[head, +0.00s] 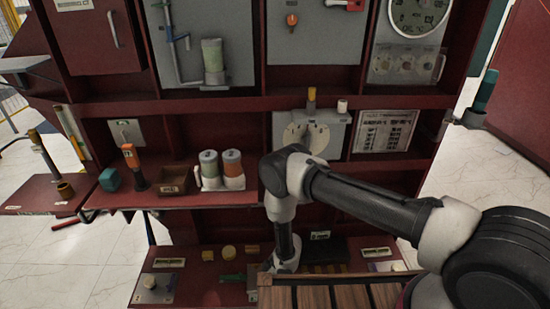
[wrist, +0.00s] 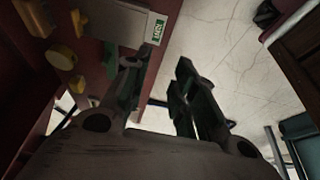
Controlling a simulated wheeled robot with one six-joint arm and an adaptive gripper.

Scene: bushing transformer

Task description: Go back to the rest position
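My gripper (wrist: 160,85) shows in the wrist view with its two dark fingers spread apart. Nothing is between them; pale floor shows in the gap. In the head view my arm reaches left across the red cabinet (head: 180,104) and bends down to the lower shelf. The fingers cannot be made out there. In the wrist view a grey box with a green label (wrist: 156,28) lies beyond the left finger, and yellow round parts (wrist: 62,57) are at the left. I cannot tell whether the left finger touches the box.
A slatted wooden surface (head: 330,296) is at the bottom centre, close to my forearm. The middle shelf holds an orange-handled tool (head: 132,165), a small brown box (head: 174,179) and two canisters (head: 221,168). A round gauge (head: 419,15) is upper right. White floor (head: 482,160) is open at the right.

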